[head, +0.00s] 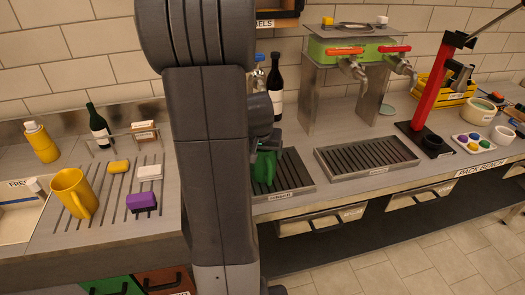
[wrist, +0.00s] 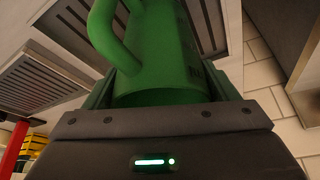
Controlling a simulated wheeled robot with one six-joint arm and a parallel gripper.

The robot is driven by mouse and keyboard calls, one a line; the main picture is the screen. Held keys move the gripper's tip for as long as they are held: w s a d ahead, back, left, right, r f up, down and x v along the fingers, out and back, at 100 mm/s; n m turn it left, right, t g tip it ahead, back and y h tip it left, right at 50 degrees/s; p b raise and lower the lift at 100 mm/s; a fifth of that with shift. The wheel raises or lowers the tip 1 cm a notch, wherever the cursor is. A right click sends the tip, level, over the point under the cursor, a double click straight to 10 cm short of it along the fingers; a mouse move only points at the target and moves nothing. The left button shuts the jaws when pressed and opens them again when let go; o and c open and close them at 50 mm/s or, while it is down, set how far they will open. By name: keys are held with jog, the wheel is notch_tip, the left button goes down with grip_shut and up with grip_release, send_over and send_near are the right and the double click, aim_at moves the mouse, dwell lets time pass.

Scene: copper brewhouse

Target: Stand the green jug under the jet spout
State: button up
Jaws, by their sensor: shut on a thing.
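The green jug (head: 264,168) is partly hidden behind my arm in the head view, in front of or over the left end of the left drip tray. The jug also fills the middle of the wrist view (wrist: 160,50), with its handle at the upper left. My gripper (wrist: 158,92) is shut on the jug, with a finger on each side of it. A green-bodied tap unit (head: 350,50) at the back carries two metal spouts, one with an orange handle (head: 345,50) and one with a red handle (head: 394,49). I cannot tell which spout is the jet spout.
The left drip tray (head: 293,172) and right drip tray (head: 367,154) lie on the counter. A dark bottle (head: 276,88) stands behind. A red stand (head: 433,85) rises at the right. A yellow jug (head: 72,192) and purple block (head: 141,202) are at the left.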

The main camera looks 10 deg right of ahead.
jog(key=shift+f, duration=0.15)
jog(key=o, duration=1.3)
jog(key=v, duration=1.2)
